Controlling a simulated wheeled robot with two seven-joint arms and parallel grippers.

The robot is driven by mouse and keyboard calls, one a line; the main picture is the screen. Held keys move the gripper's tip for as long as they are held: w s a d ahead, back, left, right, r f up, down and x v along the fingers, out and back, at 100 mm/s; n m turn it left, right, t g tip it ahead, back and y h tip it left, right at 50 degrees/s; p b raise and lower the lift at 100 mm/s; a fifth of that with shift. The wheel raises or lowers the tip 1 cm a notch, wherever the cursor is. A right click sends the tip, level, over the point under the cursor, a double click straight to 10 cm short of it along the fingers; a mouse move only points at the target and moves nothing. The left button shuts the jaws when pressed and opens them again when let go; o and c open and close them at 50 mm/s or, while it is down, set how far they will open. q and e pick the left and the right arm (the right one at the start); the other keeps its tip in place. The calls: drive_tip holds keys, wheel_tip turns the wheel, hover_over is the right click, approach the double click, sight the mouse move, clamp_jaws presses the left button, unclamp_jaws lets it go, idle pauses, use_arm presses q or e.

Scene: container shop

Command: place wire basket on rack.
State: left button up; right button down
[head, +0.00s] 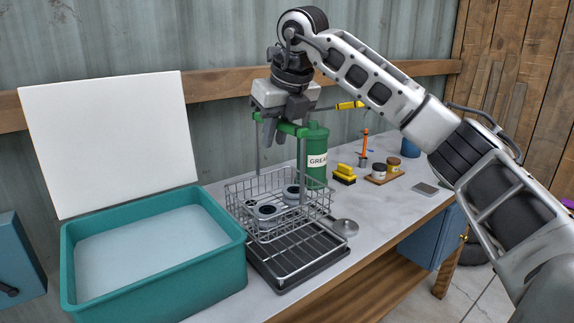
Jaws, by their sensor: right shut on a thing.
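The wire basket (314,203) is silver mesh with a tall handle that has a green grip (292,128). Several round metal parts (265,211) lie inside it. My right gripper (285,118) points down and is shut on the green grip. The basket is over the back part of the dark rack (291,272), a low tray with thin bars. I cannot tell whether the basket touches the rack or hangs just above it. My left gripper is not in view.
A teal tub (160,300) of pale liquid stands left of the rack, with a white panel (110,140) behind it.

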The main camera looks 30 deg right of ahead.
drive_tip(key=d+f, duration=0.1)
drive_tip(key=f, duration=0.1)
drive_tip(key=w+d+f, duration=0.1)
drive_tip(key=d+f, duration=0.1)
drive_tip(key=shift+w+f, duration=0.1)
drive_tip(key=shift+w, duration=0.1)
drive_tip(key=shift+d+f, duration=0.2)
drive_tip(key=shift+f, duration=1.65)
drive_tip(key=c, duration=1.3)
unclamp_jaws()
drive_tip(key=shift+f, duration=0.1)
drive_tip(key=shift+r, duration=0.3)
drive_tip(key=v, duration=1.1)
drive_tip(key=shift+s+r, duration=0.1)
drive_tip(key=shift+r, duration=0.3)
